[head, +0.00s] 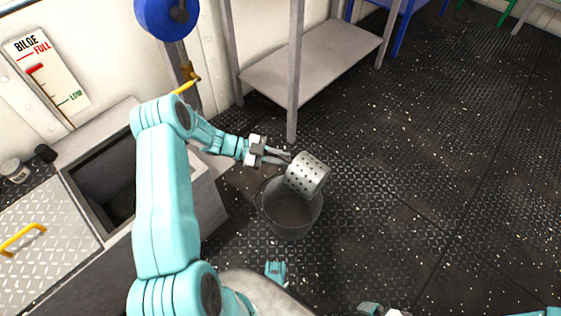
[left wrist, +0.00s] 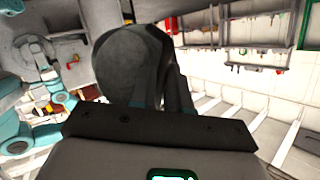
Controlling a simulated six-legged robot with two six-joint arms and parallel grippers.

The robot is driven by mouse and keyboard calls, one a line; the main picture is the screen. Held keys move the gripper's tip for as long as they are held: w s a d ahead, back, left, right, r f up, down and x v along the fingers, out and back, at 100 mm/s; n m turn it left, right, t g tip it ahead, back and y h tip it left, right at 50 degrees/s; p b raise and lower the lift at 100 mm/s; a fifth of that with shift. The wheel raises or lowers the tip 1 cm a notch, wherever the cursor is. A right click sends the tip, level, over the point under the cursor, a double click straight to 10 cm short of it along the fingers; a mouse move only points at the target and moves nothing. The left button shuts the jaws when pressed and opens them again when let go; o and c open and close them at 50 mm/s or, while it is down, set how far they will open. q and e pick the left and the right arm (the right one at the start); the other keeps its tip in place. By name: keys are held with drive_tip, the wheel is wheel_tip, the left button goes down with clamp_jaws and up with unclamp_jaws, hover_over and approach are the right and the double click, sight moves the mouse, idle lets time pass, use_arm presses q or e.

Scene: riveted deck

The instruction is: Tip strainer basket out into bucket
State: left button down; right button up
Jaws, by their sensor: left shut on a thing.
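The strainer basket (head: 308,176) is a grey metal cylinder with rows of holes. It is tilted on its side above the bucket in the head view. My left gripper (head: 283,157) is shut on it at its upper left side. The bucket (head: 292,222) is dark grey and stands on the deck below the basket. Its inside looks dark, and I cannot tell what is in it. In the left wrist view the basket (left wrist: 128,68) shows as a dark round shape in front of the gripper. My right gripper (head: 380,310) is only partly seen at the bottom edge.
An open bilge well (head: 105,180) with a raised rim lies at left, beside a tread-plate cover (head: 40,235) with a yellow handle. A grey shelf rack (head: 310,65) stands behind the bucket. The deck at right is free, with small specks.

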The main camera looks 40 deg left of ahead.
use_arm(q)
drive_tip(key=d+r+m+g+y+p, duration=0.3)
drive_tip(key=r+y+p, duration=0.5)
drive_tip(key=r+p, duration=0.85)
drive_tip(key=w+d+r+g+y+p, duration=0.1)
drive_tip(key=w+d+r+y+p, duration=0.2)
drive_tip(key=d+r+y+p, duration=0.3)
drive_tip(key=shift+d+r+m+g+y+p, duration=0.15)
drive_tip(key=shift+d+m+g+y+p, duration=0.2)
drive_tip(key=shift+d+y+p, duration=1.55)
drive_tip(key=shift+d+h+b, duration=0.55)
drive_tip(key=shift+h+b, duration=0.05)
drive_tip(key=shift+b, duration=0.05)
